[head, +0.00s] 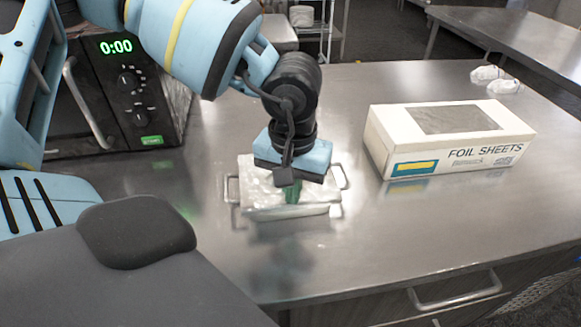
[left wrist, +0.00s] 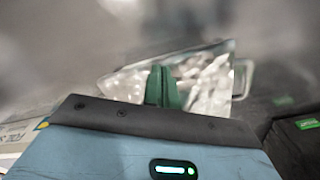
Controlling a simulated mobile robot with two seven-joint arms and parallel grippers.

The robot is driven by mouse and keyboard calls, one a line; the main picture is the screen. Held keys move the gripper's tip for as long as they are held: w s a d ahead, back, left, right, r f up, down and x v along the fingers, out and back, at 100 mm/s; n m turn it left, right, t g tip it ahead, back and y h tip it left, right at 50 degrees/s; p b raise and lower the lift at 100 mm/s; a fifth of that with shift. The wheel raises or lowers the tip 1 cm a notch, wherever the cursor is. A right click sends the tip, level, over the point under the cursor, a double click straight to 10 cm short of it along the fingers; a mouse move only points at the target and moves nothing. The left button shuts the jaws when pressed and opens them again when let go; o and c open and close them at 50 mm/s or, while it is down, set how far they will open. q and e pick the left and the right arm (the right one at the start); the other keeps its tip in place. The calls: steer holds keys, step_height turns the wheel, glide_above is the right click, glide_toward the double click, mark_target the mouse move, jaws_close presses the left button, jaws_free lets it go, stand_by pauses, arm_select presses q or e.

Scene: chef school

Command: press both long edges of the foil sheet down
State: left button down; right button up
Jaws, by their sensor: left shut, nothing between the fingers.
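A foil sheet (head: 262,193) lies over a small rectangular dish with wire handles on the steel counter. My left gripper (head: 291,196) points down at the foil-covered dish, near the middle of its near side. Its green fingers are together with nothing between them. In the left wrist view the shut left gripper (left wrist: 163,86) stands in front of the crinkled foil sheet (left wrist: 210,80). The gripper body hides part of the foil and dish, and I cannot tell whether the fingertips touch the foil. My right gripper is not in view.
A white box of foil sheets (head: 450,140) stands to the right of the dish. A black microwave (head: 125,95) stands at the left. Two small wrapped items (head: 495,78) lie at the far right. The counter's front right area (head: 420,225) is clear.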

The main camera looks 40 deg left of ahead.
arm_select(q)
steer(key=shift+s+f, duration=0.1)
